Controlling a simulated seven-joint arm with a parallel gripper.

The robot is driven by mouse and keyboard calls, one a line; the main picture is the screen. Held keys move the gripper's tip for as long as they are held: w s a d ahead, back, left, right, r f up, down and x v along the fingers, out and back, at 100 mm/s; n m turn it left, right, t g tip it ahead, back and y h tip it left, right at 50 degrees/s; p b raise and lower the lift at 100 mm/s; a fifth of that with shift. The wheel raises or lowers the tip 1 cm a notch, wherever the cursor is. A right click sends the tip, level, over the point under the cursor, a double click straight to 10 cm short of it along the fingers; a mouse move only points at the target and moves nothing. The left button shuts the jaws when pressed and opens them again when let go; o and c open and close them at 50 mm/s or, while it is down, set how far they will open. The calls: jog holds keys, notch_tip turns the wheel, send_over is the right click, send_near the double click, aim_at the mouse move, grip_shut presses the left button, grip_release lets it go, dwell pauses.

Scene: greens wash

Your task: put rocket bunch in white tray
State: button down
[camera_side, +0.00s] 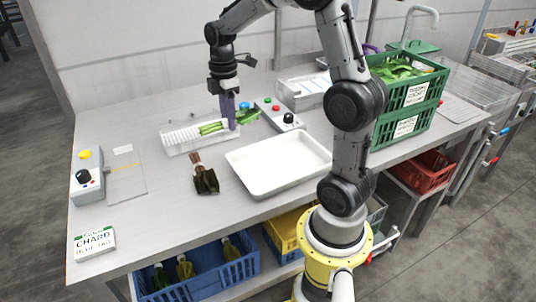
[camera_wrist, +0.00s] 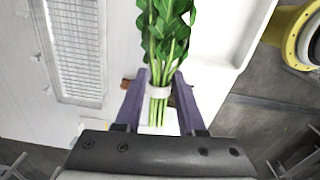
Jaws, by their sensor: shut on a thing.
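My gripper (camera_side: 229,122) is shut on a green leafy bunch (camera_side: 246,117), which I take to be the rocket bunch. In the wrist view, my gripper (camera_wrist: 163,82) has its two purple fingers either side of the pale band on the stems of the bunch (camera_wrist: 166,30). In the side view the stems point left and the leaves right, by the clear container with a white slatted rack (camera_side: 178,138); its exact height is unclear. The white tray (camera_side: 280,162) is empty, in front and to the right; its edge shows in the wrist view (camera_wrist: 232,45).
A dark bunch with brown stems (camera_side: 205,180) lies on the table left of the tray. Control boxes stand behind (camera_side: 280,115) and at far left (camera_side: 87,178). Green crates (camera_side: 405,105) stand right. A chard card (camera_side: 95,243) lies at front left.

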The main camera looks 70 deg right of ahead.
jog(key=s+a+m, duration=0.1)
jog(key=s+a, duration=0.3)
jog(key=s, duration=0.8)
jog(key=s+a, duration=0.4)
jog(key=s, duration=0.7)
send_over(276, 168)
jog(key=f, duration=0.8)
jog(key=shift+s+a+f, duration=0.15)
jog(key=shift+s+f, duration=0.05)
jog(key=shift+f, duration=0.1)
jog(key=shift+w+f, duration=0.15)
jog(key=shift+f, duration=1.6)
jog(key=shift+f, duration=0.2)
jog(key=c, duration=0.5)
grip_release()
jog(key=shift+r, duration=0.1)
